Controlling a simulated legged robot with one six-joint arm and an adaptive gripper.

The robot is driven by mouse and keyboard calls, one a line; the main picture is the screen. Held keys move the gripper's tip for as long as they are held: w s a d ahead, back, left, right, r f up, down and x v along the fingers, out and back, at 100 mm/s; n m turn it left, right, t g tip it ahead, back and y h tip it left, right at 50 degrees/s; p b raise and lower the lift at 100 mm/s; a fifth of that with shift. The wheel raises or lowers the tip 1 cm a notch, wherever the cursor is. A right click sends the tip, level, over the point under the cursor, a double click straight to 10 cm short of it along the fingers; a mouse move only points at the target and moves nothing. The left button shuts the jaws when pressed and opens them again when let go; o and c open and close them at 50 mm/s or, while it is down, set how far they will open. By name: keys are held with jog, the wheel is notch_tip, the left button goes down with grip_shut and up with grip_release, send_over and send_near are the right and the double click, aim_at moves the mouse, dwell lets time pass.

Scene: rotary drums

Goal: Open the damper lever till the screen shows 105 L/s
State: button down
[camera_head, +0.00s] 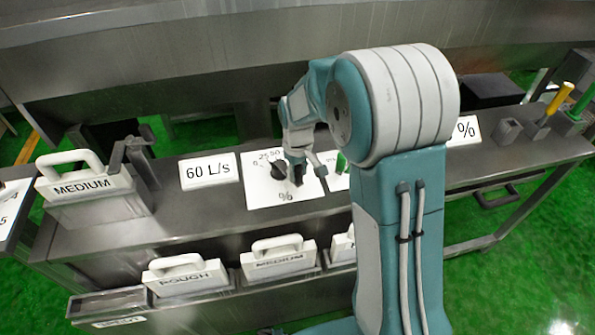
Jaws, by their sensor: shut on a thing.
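The damper lever (283,168) is a dark handle on a white dial plate (256,191). The plate bears a % sign and a scale with 0, 25 and 50 readable; the rest of the scale is hidden by my arm. My gripper (297,177) is at the dial, shut on the lever. The exact contact of the fingers is small and partly hidden. The white screen (209,171) left of the dial reads 60 L/s.
A MEDIUM block with a white handle (82,187) stands at the bench's left. Handled ROUGH (187,276) and MEDIUM (278,260) blocks sit along the lower front shelf. A green-handled part (341,163) is right of the dial, partly behind my arm. A yellow-handled tool (557,101) stands at the far right.

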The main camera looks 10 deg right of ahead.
jog(key=a+m, duration=0.2)
jog(key=shift+s+m, duration=0.4)
jog(key=shift+a+f+m, duration=0.1)
jog(key=shift+a+m, duration=0.65)
jog(key=shift+m, duration=0.35)
jog(key=shift+s, duration=0.1)
jog(key=shift+c, duration=2)
grip_release()
jog(key=shift+r, duration=0.2)
